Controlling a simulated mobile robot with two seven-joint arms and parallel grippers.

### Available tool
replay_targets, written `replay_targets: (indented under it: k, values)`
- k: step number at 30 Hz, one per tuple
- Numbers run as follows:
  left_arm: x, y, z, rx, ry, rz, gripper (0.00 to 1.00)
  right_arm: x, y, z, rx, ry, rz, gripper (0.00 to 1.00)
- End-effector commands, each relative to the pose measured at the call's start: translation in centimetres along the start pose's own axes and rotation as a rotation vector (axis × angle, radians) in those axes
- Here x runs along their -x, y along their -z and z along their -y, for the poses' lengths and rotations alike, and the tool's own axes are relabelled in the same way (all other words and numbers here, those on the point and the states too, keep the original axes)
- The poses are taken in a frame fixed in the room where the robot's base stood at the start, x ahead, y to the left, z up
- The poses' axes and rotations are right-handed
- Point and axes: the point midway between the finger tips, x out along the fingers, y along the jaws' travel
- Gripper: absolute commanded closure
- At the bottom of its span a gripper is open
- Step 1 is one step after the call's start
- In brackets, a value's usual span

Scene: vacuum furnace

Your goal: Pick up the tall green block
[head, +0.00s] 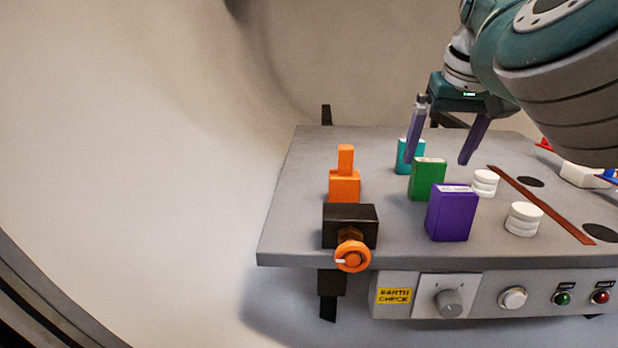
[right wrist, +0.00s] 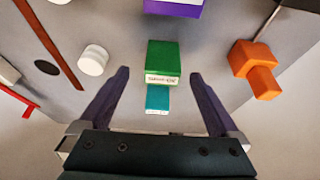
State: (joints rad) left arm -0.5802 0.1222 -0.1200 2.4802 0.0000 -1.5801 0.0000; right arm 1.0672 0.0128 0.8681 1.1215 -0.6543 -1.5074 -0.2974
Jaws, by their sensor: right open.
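The tall green block (head: 427,180) stands upright on the grey table, between a teal block (head: 403,157) behind it and a purple block (head: 452,214) in front. My right gripper (head: 436,160) is open and empty, with its two fingers pointing down above the table behind the green block. In the right wrist view, the green block (right wrist: 163,62) with a label on its edge lies ahead of and between the open fingers (right wrist: 160,75). The teal block (right wrist: 157,98) is nearer to the gripper there. My left gripper is not in view.
An orange stepped piece (head: 345,185) and a black valve with an orange knob (head: 352,256) are at the left. White round pieces (head: 524,219) stand right of the blocks. A brown strip (head: 540,204) crosses the right side. A control panel (head: 480,297) is on the front edge.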

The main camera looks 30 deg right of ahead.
Motion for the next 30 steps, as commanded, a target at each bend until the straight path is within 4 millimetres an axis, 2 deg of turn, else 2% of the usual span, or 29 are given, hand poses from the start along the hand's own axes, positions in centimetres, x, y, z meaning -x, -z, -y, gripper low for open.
replay_targets:
  k: [12, 23, 30]
  values:
    - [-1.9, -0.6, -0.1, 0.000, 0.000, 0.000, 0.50, -5.0, -0.1, 0.3, 0.000, 0.000, -0.001, 0.03]
    - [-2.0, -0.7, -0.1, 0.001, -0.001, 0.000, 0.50, -5.5, 0.0, 0.3, -0.002, 0.000, -0.003, 0.03]
    - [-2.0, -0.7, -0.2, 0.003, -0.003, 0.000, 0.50, -5.5, 0.0, 0.3, -0.001, 0.000, -0.002, 0.30]
